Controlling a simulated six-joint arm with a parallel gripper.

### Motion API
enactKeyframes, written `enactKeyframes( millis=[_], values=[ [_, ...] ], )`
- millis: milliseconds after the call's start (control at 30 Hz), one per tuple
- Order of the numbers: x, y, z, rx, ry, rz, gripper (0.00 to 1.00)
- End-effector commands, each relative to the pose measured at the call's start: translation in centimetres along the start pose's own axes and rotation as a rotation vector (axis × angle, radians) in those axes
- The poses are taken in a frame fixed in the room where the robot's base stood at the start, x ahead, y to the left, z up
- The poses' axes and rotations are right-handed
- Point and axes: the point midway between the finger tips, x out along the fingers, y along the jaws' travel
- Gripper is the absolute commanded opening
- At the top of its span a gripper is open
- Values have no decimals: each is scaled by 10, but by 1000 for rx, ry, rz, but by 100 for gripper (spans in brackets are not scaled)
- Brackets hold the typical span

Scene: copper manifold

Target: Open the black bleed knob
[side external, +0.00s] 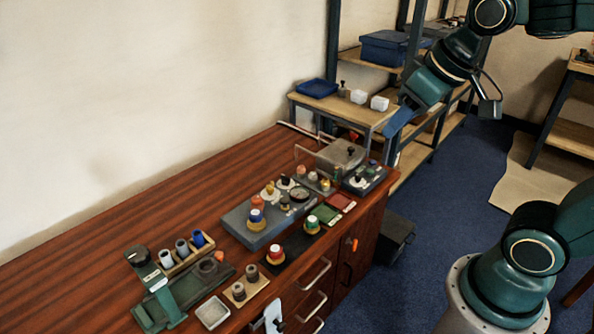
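Several small dark knobs show on the bench, and I cannot tell which is the bleed knob. Another dark knob (351,150) is on top of a grey metal box (334,158). A dark block (363,184) at the bench's right end also carries small knobs.
Red (276,252) and green (312,222) knobs stand at the bench's front. A green fixture (160,300), cup rack (186,254) and white tray (213,312) are at front left. Shelving (340,108) stands behind the right end. The bench's back left is clear.

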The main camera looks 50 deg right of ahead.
Motion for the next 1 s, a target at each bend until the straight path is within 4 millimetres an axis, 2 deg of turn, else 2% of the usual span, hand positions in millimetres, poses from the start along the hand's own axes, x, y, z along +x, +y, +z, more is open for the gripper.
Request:
enactKeyframes(
  millis=[100,467,700,1000],
  values=[
    [14,4,-26,-2,-11,1,34],
    [68,22,-94,-5,-30,4,34],
    [117,36,-131,-6,-43,4,34],
    [189,59,-166,-4,-57,2,34]
  ],
)
